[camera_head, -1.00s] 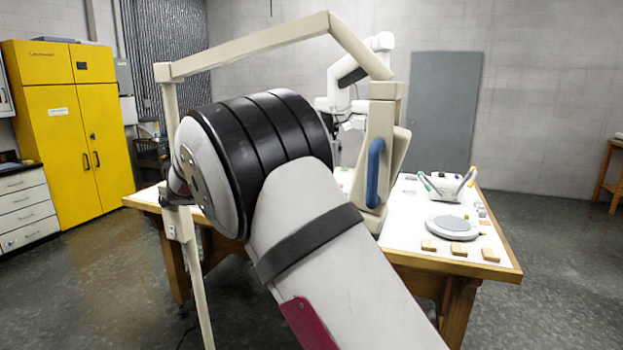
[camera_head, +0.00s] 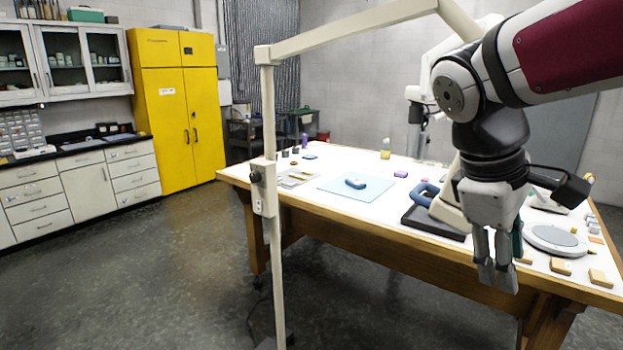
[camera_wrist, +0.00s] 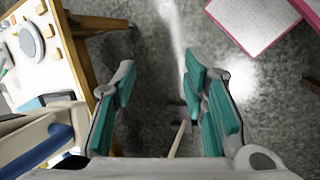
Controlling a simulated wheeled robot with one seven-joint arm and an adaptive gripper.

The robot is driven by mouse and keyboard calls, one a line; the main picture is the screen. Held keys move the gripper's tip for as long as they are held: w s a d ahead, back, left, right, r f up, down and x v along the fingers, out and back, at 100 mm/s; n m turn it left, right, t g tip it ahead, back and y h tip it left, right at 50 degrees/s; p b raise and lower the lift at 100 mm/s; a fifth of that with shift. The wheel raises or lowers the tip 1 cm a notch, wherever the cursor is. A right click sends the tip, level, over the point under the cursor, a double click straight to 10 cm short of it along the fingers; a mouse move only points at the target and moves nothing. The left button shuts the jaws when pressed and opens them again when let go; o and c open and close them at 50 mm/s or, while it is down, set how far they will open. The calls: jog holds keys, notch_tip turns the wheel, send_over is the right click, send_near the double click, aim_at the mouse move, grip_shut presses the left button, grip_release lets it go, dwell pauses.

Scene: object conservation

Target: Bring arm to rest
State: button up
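My gripper (camera_head: 496,272) hangs down at the end of my arm on the right of the head view. It appears in front of the table's front edge. In the wrist view its two teal-padded fingers (camera_wrist: 160,72) stand apart with bare floor showing between them. It holds nothing. My arm reaches in from the upper right and bends down to the wrist.
A wooden table (camera_head: 340,222) with a white top carries a blue mat (camera_head: 335,187), a round grey device (camera_head: 556,240) and small wooden blocks (camera_head: 560,266). A beige lamp-like stand (camera_head: 268,120) rises before it. Floor at the left is clear; a yellow cabinet (camera_head: 175,120) stands behind.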

jog(key=s+a+f+m+t+y, duration=0.3)
jog(key=s+a+m, duration=0.3)
jog(key=s, duration=0.3)
jog(key=shift+a+f+m+t+y, duration=0.2)
jog(key=shift+f+m+t+y, duration=0.15)
jog(key=shift+m+t+y, duration=0.5)
